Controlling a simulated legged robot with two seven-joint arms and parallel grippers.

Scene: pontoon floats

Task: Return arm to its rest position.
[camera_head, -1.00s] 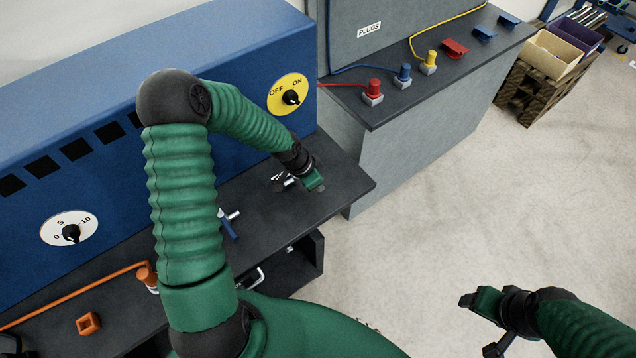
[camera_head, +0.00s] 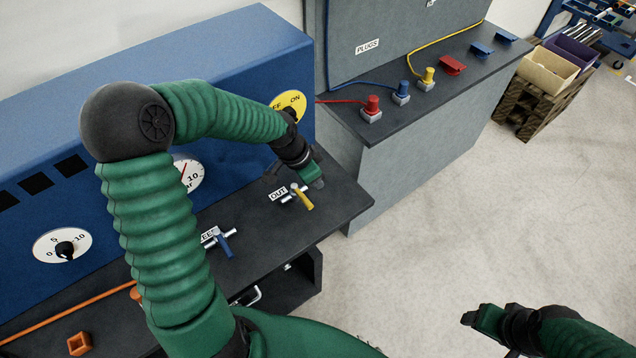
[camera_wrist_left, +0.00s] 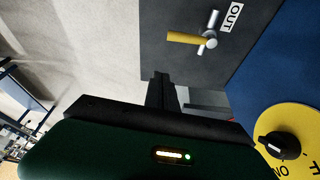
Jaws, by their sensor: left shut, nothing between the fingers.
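My left arm reaches in from the lower left, bent at a high elbow over the blue machine. My left gripper (camera_head: 316,182) is shut and empty, above the dark bench ledge just past the yellow-handled OUT valve (camera_head: 302,198). In the left wrist view the narrow dark fingers (camera_wrist_left: 163,90) are together, and the yellow valve handle (camera_wrist_left: 187,38) lies apart from them. My right gripper (camera_head: 470,318) is at the lower right over open floor; its finger gap cannot be made out.
The blue machine (camera_head: 110,95) stands behind the arm, with a yellow OFF/ON dial (camera_head: 291,99) close to the left wrist. A blue-handled valve (camera_head: 224,244) sits on the ledge (camera_head: 345,195).

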